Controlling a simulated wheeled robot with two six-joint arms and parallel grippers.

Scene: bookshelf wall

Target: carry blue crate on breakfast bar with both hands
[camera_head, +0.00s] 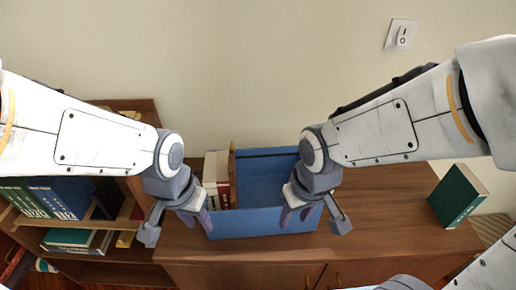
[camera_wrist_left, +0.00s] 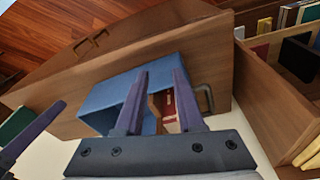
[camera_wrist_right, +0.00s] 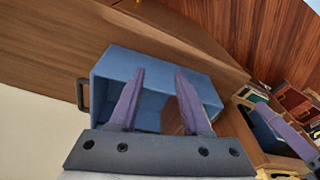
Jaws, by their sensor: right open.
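The blue crate (camera_head: 262,224) sits on a brown wooden cabinet top (camera_head: 375,225) against the wall. It holds red and white books (camera_head: 216,178) at its left end beside a wooden divider; the right part looks empty. Dark handles show at its ends, one in the left wrist view and one in the right wrist view. My left gripper (camera_head: 197,218) is over the crate's left end, its fingers (camera_wrist_left: 160,72) apart and empty. My right gripper (camera_head: 297,215) is over the right part, its fingers (camera_wrist_right: 160,72) apart and empty. I cannot tell whether either touches the crate.
A dark green book (camera_head: 458,197) stands at the right end of the cabinet top. A lower bookshelf (camera_head: 125,235) with blue and green binders (camera_head: 50,198) stands at the left. A light switch (camera_head: 401,35) is on the wall. The top between crate and green book is clear.

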